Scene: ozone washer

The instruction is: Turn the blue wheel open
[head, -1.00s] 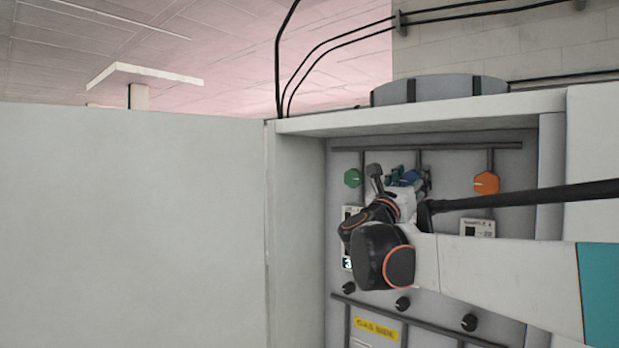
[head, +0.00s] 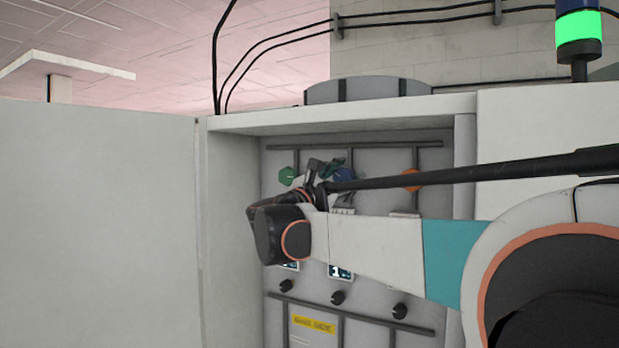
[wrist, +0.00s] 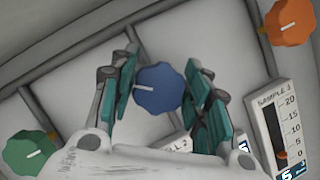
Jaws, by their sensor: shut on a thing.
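The blue wheel (wrist: 158,90) is a lobed knob with a white pointer line, on a grey panel. In the wrist view it sits between the two green-padded fingers of my gripper (wrist: 163,95), which is shut on it. The pointer lies nearly level in that tilted view and reaches left from the wheel's middle. In the head view my gripper (head: 333,171) is at the upper part of the panel. My wrist and arm hide part of the blue wheel (head: 346,174) there.
A green wheel (wrist: 30,155) is left of the blue one and an orange wheel (wrist: 290,21) is right. A sample gauge (wrist: 278,125) stands below the orange wheel. Cabinet side walls (head: 232,220) flank the recess. Several black knobs (head: 338,298) sit lower.

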